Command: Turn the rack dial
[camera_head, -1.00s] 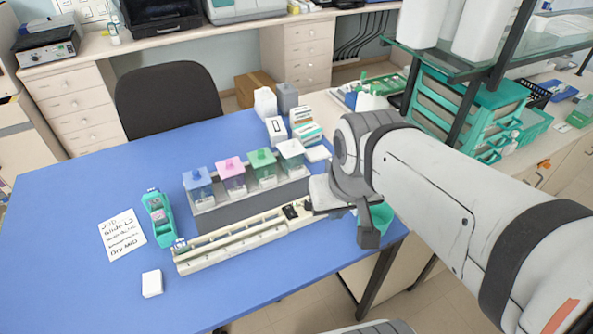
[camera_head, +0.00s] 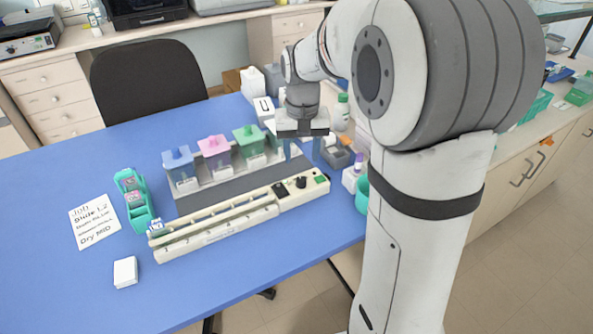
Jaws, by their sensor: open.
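The long cream rack (camera_head: 222,230) lies across the blue table. Its right end carries a small black dial (camera_head: 301,183), a dark panel (camera_head: 280,190) and a green patch (camera_head: 321,179). My gripper (camera_head: 302,154) points down and appears just behind and above the dial in the picture. Its two fingers are apart with nothing between them. The dial shows in full and looks clear of the fingers. How high the fingers are above it I cannot tell.
A grey holder (camera_head: 235,180) with blue, pink and green staining jars stands behind the rack. A teal slide holder (camera_head: 137,205), a note (camera_head: 95,222) and a white block (camera_head: 125,272) are at left. Bottles and a teal cup (camera_head: 361,192) stand at right, near my arm.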

